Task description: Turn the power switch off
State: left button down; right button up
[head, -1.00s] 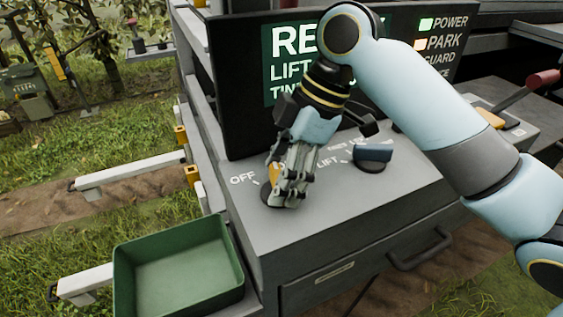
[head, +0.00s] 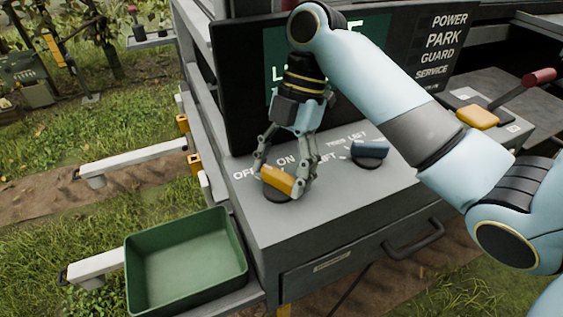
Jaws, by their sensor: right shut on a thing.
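The power switch is a yellow bar knob (head: 281,180) on a dark round base, on the grey console top, beside the OFF and ON labels. The bar lies slanted, its upper-left end near the OFF label. My right gripper (head: 281,182) reaches down from above and is shut on the yellow knob, one finger at each end. The POWER label (head: 450,20) is on the black panel, with no lit lamp visible beside it. My left gripper is not in view.
A blue knob (head: 370,150) sits right of the yellow one, by the LIFT lettering. A green tray (head: 190,213) stands at the console's left. A yellow pad (head: 478,117) and a red-handled lever (head: 539,76) are at the right. My right arm hides part of the screen.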

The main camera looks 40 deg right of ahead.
dwell(0.3)
jog(key=o, duration=1.2)
